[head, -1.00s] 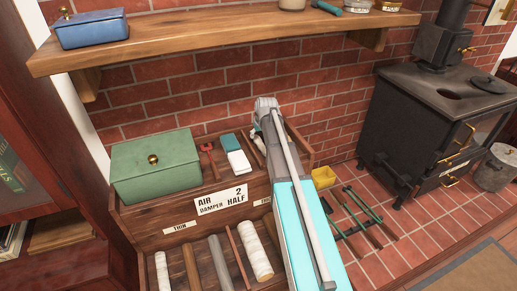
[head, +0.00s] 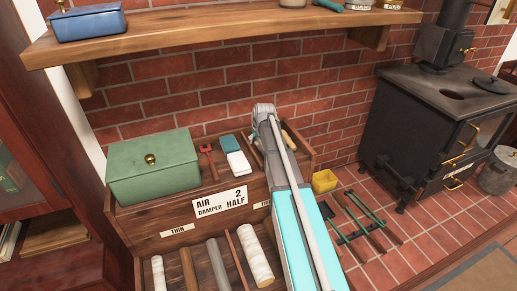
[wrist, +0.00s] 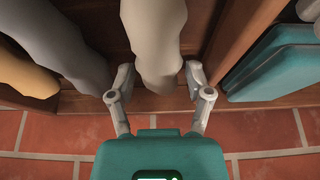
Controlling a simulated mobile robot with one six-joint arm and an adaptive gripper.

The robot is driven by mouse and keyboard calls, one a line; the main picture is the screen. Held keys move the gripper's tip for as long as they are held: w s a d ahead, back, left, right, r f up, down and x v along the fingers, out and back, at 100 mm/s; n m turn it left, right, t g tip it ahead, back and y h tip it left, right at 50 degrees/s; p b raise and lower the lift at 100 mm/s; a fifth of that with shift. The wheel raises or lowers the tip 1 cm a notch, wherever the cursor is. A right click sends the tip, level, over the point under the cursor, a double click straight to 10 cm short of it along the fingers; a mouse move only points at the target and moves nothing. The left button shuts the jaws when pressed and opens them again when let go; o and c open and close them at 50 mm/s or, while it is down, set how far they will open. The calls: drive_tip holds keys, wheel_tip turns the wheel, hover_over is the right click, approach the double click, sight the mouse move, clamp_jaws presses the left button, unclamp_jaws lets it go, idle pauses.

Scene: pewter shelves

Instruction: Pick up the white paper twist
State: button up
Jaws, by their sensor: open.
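My gripper (wrist: 159,71) is open in the wrist view. Its two fingers stand on either side of the near end of a pale, whitish rounded roll (wrist: 158,35), which looks like the white paper twist. I cannot tell whether the fingers touch it. In the head view my arm hides the gripper. A white wrapped roll (head: 255,254) lies in a lower slot of the wooden rack, just left of my arm; I cannot tell whether it is the same one.
A grey roll (wrist: 65,35) and a tan roll (wrist: 25,72) lie to the left in the wrist view. A wooden divider (wrist: 240,35) and teal objects (wrist: 275,72) are at right. The green box (head: 152,168) stands on the rack, and the black stove (head: 430,120) is at right.

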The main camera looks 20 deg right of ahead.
drive_tip(key=c, duration=0.6)
drive_tip(key=shift+r, duration=0.2)
wheel_tip(320, 180, up, 2)
drive_tip(key=p, duration=0.2)
drive_tip(key=shift+r+p, duration=0.15)
drive_tip(key=shift+p, duration=0.2)
drive_tip(key=shift+s+d+r+p, duration=1.15)
drive_tip(key=shift+s+r+p, duration=0.55)
drive_tip(key=shift+s, duration=0.35)
drive_tip(key=shift+s+d+r+p, duration=1.15)
drive_tip(key=shift+s+r+p, duration=0.6)
drive_tip(key=shift+s, duration=0.3)
drive_tip(key=shift+s+d+r+p, duration=1.15)
drive_tip(key=shift+s+r+p, duration=0.55)
drive_tip(key=shift+s, duration=0.35)
drive_tip(key=shift+s, duration=0.15)
